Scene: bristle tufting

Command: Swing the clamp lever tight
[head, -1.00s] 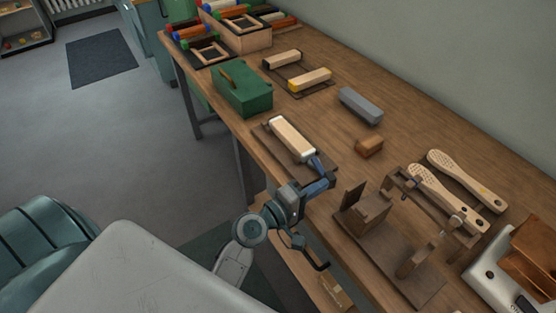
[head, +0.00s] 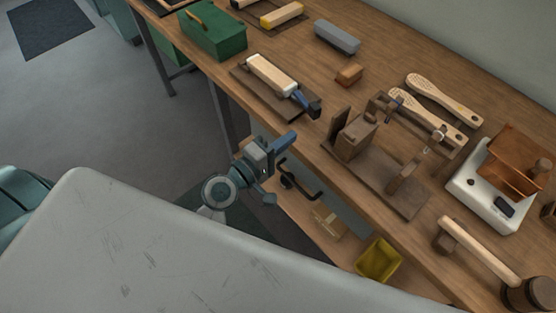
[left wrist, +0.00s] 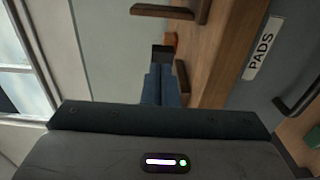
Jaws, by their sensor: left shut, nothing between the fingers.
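A pale wooden block (head: 271,75) lies on a dark base plate (head: 246,86) near the table's front edge. At its near end is a blue lever-like part (head: 306,101) with a dark tip, which looks like the clamp lever, angled toward the lower right. My left gripper (head: 292,135) is shut and empty, just off the front edge, below and apart from this part. Its blue fingers (left wrist: 160,80) lie together in the left wrist view. My right gripper is not in view.
A wooden jig (head: 358,143) with upright posts stands to the right on the table (head: 290,40). Two perforated wooden paddles (head: 435,115) lie behind it. A mallet (head: 480,250) is at lower right. A drawer marked PADS (left wrist: 262,50) shows below the edge.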

